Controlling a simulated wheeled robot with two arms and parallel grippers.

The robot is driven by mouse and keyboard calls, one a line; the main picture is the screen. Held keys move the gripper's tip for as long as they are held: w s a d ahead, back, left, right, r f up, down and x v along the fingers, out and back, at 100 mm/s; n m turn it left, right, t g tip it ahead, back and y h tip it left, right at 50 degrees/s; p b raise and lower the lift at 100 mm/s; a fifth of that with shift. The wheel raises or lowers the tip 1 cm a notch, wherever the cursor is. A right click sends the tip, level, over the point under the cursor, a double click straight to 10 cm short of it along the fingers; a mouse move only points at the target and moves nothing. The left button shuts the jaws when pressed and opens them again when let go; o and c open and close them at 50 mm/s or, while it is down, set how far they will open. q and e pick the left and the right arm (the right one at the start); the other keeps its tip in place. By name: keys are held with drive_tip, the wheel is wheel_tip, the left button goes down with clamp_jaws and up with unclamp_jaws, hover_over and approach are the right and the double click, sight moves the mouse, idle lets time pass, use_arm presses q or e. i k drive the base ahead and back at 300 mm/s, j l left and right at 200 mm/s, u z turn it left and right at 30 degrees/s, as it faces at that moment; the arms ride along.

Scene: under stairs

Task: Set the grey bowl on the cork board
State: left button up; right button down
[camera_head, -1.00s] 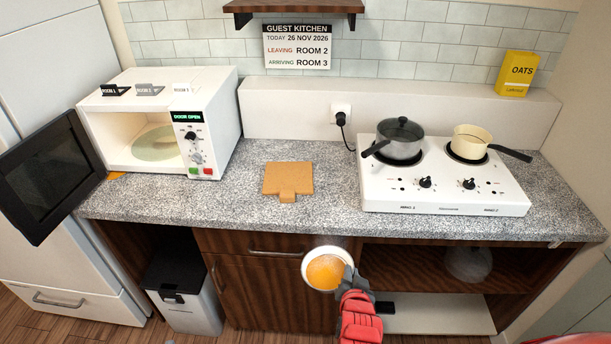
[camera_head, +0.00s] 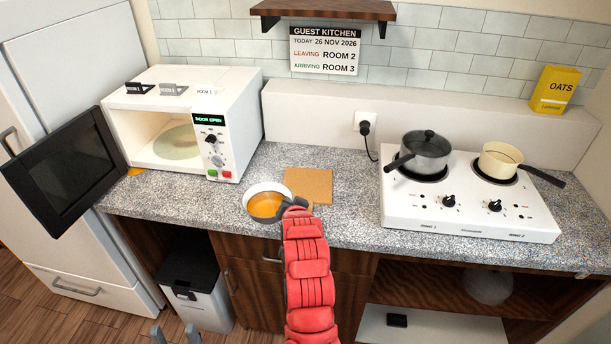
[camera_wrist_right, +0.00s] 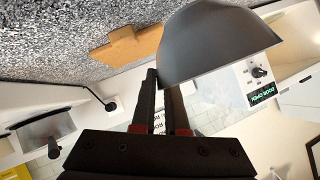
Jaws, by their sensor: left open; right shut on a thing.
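The grey bowl (camera_head: 267,206) has a pale rim and orange contents in the head view. Its grey outside (camera_wrist_right: 215,45) fills the top of the right wrist view. My right gripper (camera_head: 293,205) is shut on the bowl's side; its dark fingers (camera_wrist_right: 166,88) show in the wrist view. The bowl is near the counter's front edge, in front and left of the cork board (camera_head: 312,183); its exact height is unclear. The tan board lies flat and bare on the counter, also seen in the wrist view (camera_wrist_right: 125,46). My left gripper (camera_head: 174,336) is open and empty at the bottom edge.
The microwave (camera_head: 235,110) stands left, its door (camera_head: 60,170) open. The hob (camera_head: 470,215) on the right carries a grey pot (camera_head: 428,155) and a cream pan (camera_head: 497,165). The speckled counter (camera_head: 345,215) is clear around the board.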

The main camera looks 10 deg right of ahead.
sight(308, 182)
drive_tip(key=i+l, duration=0.65)
drive_tip(key=l, duration=0.2)
